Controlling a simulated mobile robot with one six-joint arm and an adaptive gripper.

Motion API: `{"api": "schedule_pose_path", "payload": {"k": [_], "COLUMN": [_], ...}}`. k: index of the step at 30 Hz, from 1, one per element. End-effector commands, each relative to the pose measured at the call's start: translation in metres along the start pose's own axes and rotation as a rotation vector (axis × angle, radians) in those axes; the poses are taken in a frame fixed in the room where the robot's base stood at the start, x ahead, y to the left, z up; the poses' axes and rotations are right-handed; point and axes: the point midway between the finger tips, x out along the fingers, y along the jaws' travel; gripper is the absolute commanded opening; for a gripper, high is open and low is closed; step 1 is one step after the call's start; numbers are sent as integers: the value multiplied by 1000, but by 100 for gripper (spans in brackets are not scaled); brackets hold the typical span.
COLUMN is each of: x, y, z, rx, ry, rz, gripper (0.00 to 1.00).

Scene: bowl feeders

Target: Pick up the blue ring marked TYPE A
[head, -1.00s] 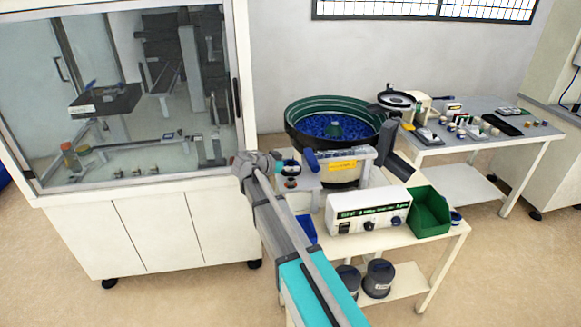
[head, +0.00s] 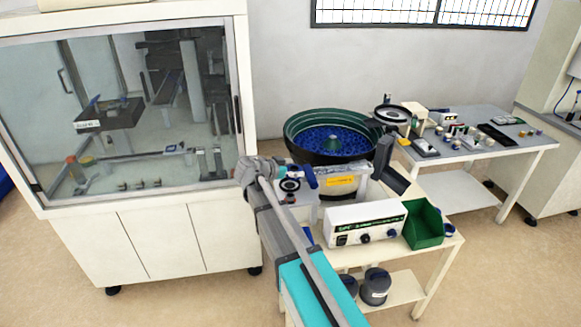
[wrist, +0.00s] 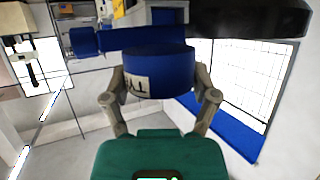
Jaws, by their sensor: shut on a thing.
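In the wrist view, my gripper (wrist: 160,92) has one finger on each side of a blue ring (wrist: 172,62) and is closed on it. A white label with dark lettering shows on the ring's side. Only part of the lettering is visible, and I cannot read TYPE A on it. In the head view, my gripper (head: 281,172) is at the far end of my arm, above the left side of the cart. The ring is too small and partly hidden there to make out surely.
A bowl feeder (head: 292,127) full of blue parts stands just right of my gripper. A black ring-shaped fixture (head: 289,184) is close below. A white control box (head: 365,222) and green bin (head: 424,225) sit on the cart. A glass-fronted cabinet (head: 120,120) stands left.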

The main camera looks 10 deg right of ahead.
Motion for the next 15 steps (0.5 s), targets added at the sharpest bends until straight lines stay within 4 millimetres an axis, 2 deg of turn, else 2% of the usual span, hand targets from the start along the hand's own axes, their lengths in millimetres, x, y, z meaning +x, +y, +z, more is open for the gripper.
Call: {"api": "schedule_pose_path", "payload": {"k": [1,6,9,15], "x": [-6,-16,-24,-34], "y": [8,24,50,83], "z": [-12,-29,-34,-45], "rx": [0,0,0,0], "ry": [0,0,0,0], "rz": [0,0,0,0], "gripper": [25,25,25,25]}}
